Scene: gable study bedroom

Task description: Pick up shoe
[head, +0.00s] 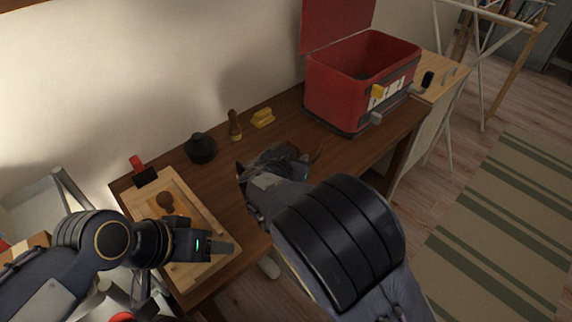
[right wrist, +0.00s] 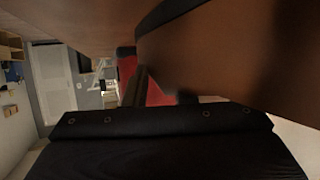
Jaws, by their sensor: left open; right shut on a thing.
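The shoe is mostly hidden behind my right arm in the head view; only a thin brown part (head: 317,151) shows past the gripper. In the right wrist view a large brown surface with a dark edge, apparently the shoe (right wrist: 215,60), fills the upper right, very close. My right gripper (head: 287,160) is shut on it over the middle of the brown table; its fingertips are hard to make out. I cannot tell whether the shoe touches the table. My left gripper (head: 222,248) is open and empty, above the near part of a wooden tray.
The wooden tray (head: 188,187) holds a round brown-handled item (head: 166,201). Behind are a black rounded object (head: 201,148), a brown-handled tool (head: 235,126) and a yellow block (head: 263,117). An open red box (head: 336,105) stands at the table's right end.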

